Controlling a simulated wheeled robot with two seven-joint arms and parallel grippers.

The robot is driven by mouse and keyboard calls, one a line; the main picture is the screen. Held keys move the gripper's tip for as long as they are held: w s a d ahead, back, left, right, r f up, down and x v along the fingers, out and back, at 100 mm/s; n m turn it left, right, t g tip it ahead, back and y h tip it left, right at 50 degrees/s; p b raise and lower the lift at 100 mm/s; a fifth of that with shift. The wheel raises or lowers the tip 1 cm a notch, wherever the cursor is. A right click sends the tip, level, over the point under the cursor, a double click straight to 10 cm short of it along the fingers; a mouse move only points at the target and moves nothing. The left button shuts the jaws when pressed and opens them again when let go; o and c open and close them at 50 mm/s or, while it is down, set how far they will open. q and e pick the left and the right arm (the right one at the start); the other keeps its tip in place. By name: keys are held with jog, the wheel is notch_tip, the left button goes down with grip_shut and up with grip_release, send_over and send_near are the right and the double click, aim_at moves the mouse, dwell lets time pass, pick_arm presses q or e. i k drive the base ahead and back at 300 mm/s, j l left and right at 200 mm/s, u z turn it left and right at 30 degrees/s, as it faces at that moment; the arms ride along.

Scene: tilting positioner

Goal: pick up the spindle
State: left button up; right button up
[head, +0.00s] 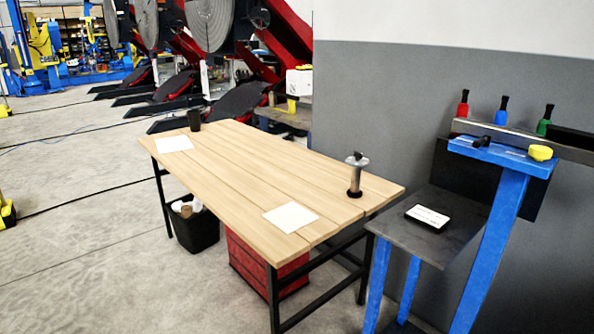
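A silver upright cylinder with a black base and a dark tip, which looks like the spindle (356,177), stands on the wooden table (235,170) near its right end. Nothing touches it apart from the table top. Neither of my grippers shows in the head view.
White sheets lie at the table's near edge (290,217) and far left (174,144). A black cup (194,120) stands at the far end. A black bin (194,226) and red box (262,268) are below. A blue-legged stand (493,240) is close on the right.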

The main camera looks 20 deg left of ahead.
aim_at(354, 192)
jog(key=u, duration=0.4)
jog(key=i+j+z, duration=0.1)
jog(key=z, duration=0.3)
jog(key=j+z, duration=0.1)
jog(key=z, duration=0.3)
jog(key=i+j+z, duration=0.1)
jog(key=z, duration=0.25)
jog(key=j+z, duration=0.2)
jog(key=z, duration=0.2)
jog(key=j+z, duration=0.3)
jog(key=j, duration=0.6)
jog(key=j+z, duration=0.3)
jog(key=j, duration=0.55)
jog(key=k+j, duration=0.1)
jog(key=j, duration=0.4)
